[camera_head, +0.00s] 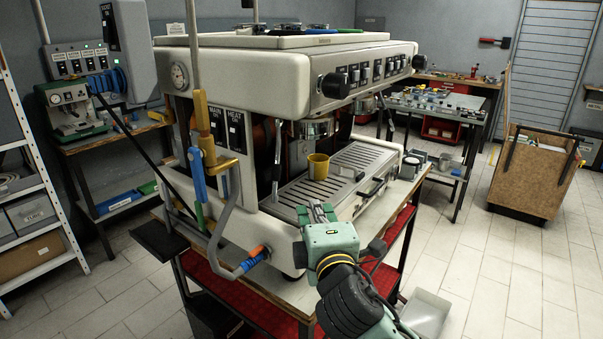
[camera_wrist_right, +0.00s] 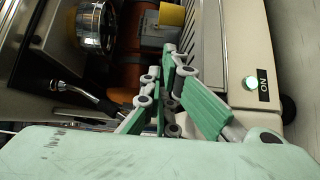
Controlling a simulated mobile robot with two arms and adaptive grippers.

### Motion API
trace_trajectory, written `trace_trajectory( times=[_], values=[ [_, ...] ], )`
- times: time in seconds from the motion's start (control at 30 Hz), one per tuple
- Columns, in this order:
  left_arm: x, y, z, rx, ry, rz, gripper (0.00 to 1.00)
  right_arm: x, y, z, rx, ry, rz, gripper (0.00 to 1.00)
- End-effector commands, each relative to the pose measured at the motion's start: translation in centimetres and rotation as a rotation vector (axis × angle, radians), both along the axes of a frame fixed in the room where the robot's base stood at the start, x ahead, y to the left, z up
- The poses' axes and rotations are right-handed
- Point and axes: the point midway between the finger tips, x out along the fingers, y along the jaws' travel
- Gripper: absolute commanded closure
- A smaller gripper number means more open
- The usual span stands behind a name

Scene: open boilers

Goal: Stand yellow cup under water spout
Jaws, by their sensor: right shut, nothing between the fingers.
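The cup also shows at the top of the right wrist view (camera_wrist_right: 172,15). A thin metal pipe (camera_head: 277,150) hangs to the left of the cup; I cannot tell for sure whether it is the water spout. My right gripper (camera_head: 318,208) is shut and empty, in front of the tray's near end and apart from the cup. Its fingers (camera_wrist_right: 170,58) point toward the cup in the wrist view. My left gripper is not in view.
The large cream machine (camera_head: 240,75) overhangs the tray from above. A bent pipe with a blue grip (camera_head: 197,175) stands at its near left corner. Open floor (camera_head: 480,270) lies to the right.

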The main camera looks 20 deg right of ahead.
Motion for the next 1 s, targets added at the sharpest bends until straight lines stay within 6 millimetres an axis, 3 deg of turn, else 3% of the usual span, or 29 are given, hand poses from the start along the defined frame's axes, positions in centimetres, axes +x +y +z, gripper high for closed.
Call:
trace_trajectory(
  times=[0.2, 0.6, 0.8, 1.0],
  values=[
    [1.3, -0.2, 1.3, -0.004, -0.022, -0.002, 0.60, 4.4, -0.6, 0.3, 0.000, 0.002, -0.003, 1.00],
    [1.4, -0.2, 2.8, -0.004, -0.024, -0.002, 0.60, 12.3, -1.5, 0.2, 0.000, 0.002, -0.001, 1.00],
    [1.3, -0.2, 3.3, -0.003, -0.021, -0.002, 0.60, 15.6, -1.9, 0.2, 0.001, 0.002, -0.001, 1.00],
    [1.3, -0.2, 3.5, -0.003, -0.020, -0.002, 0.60, 17.7, -2.2, 0.1, 0.001, 0.002, -0.001, 1.00]
  ],
)
